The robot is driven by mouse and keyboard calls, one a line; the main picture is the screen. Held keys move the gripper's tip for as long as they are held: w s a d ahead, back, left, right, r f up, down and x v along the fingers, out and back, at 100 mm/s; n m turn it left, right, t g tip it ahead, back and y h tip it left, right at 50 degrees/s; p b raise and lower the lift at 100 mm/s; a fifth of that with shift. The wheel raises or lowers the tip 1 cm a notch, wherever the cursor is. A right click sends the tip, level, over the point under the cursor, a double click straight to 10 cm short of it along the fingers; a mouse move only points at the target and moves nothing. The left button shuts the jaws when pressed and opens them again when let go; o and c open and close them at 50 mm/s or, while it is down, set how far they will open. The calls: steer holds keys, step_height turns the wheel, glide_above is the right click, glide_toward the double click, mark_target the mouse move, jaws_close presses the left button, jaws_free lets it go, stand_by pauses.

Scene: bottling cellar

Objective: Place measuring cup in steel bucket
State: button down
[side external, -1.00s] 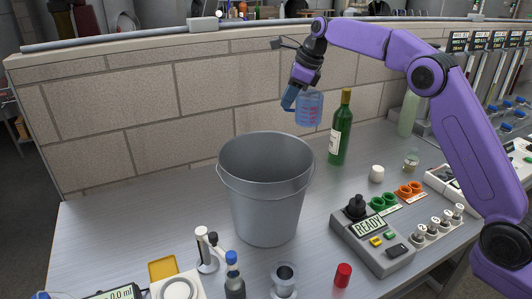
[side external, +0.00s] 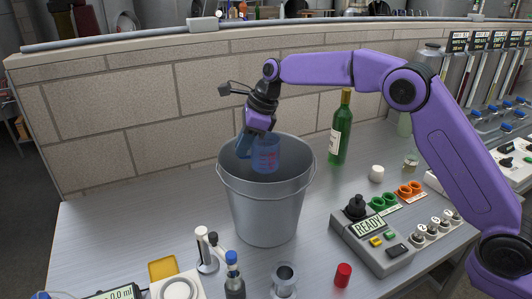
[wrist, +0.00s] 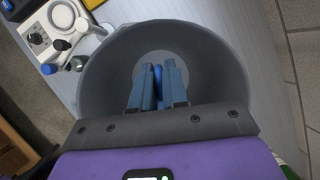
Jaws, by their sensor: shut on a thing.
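The measuring cup (side external: 266,156) is clear with red markings and a blue handle. My gripper (side external: 245,144) is shut on its handle and holds it upright inside the mouth of the steel bucket. The steel bucket (side external: 267,211) is grey and stands upright on the bench. In the wrist view my gripper (wrist: 158,85) points down into the bucket (wrist: 103,77), with the blue handle (wrist: 158,78) between the fingers. The cup's clear body is hard to make out there. I cannot tell whether the cup touches the bucket's inner wall.
A green bottle (side external: 341,128) stands close behind the bucket to the right. A control box reading READY (side external: 372,241) is to the right. A white-and-grey stand (side external: 206,252) and a blue-capped bottle (side external: 233,275) are in front. The block wall (side external: 120,120) is behind.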

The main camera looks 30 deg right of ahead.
step_height(320, 180, down, 20)
steer(key=shift+f, duration=0.15)
stand_by(0.4)
steer(key=c, duration=1.1)
jaws_free()
steer(key=shift+f, duration=0.1)
steer(key=shift+c, duration=0.2)
steer(key=v, duration=1.2)
